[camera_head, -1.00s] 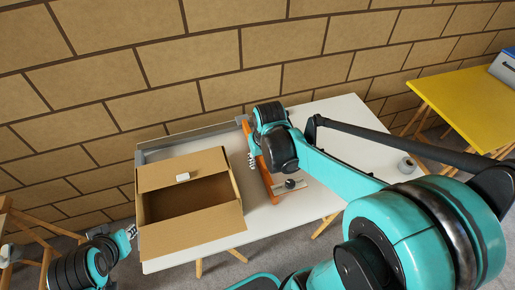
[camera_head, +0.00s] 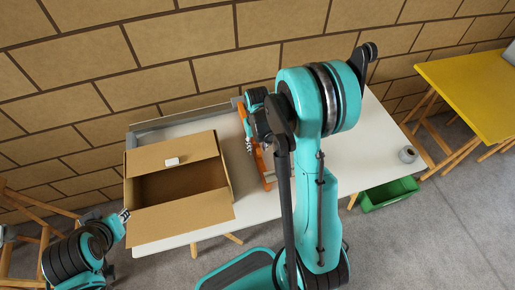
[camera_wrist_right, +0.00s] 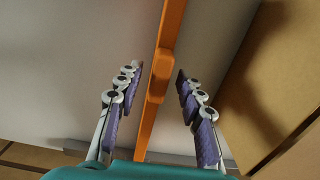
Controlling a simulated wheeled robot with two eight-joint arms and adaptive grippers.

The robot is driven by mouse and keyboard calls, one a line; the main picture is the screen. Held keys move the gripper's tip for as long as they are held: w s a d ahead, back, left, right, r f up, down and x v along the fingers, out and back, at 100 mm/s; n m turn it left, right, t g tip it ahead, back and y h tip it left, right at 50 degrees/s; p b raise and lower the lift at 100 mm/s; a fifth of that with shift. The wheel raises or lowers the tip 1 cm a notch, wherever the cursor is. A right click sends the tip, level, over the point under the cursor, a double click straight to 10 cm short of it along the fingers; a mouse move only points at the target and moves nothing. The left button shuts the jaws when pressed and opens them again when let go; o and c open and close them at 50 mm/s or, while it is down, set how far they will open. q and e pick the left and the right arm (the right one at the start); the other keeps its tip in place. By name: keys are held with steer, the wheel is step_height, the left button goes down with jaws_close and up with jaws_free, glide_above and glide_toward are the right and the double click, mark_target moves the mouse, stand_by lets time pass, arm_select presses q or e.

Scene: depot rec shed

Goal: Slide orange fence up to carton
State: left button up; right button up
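The orange fence (camera_head: 259,161) is a long narrow bar running from the back of the white table toward the front, partly hidden by my right arm. The open cardboard carton (camera_head: 182,216) is to its left, with a gap of bare table between them. My right gripper (camera_wrist_right: 158,80) is open, with its fingers on either side of the fence (camera_wrist_right: 148,125) and visible space on both sides. The carton (camera_wrist_right: 275,75) shows at the right in the wrist view. My left gripper (camera_head: 123,215) is beside the carton's left side, apart from the fence; its fingers are too small to read.
A grey rail (camera_head: 180,121) runs along the back of the white table (camera_head: 365,150). A small white object (camera_head: 172,161) lies on the carton's back flap. A grey roll (camera_head: 408,154) sits at the table's right. A green crate (camera_head: 388,194) is below; a yellow table (camera_head: 470,95) stands right.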

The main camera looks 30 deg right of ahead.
steer(key=shift+f, duration=0.25)
jaws_close()
steer(key=w+a, duration=0.1)
steer(key=a, duration=0.6)
steer(key=shift+w+a+b, duration=0.35)
steer(key=shift+w+a, duration=0.05)
jaws_free()
steer(key=shift+r, duration=0.1)
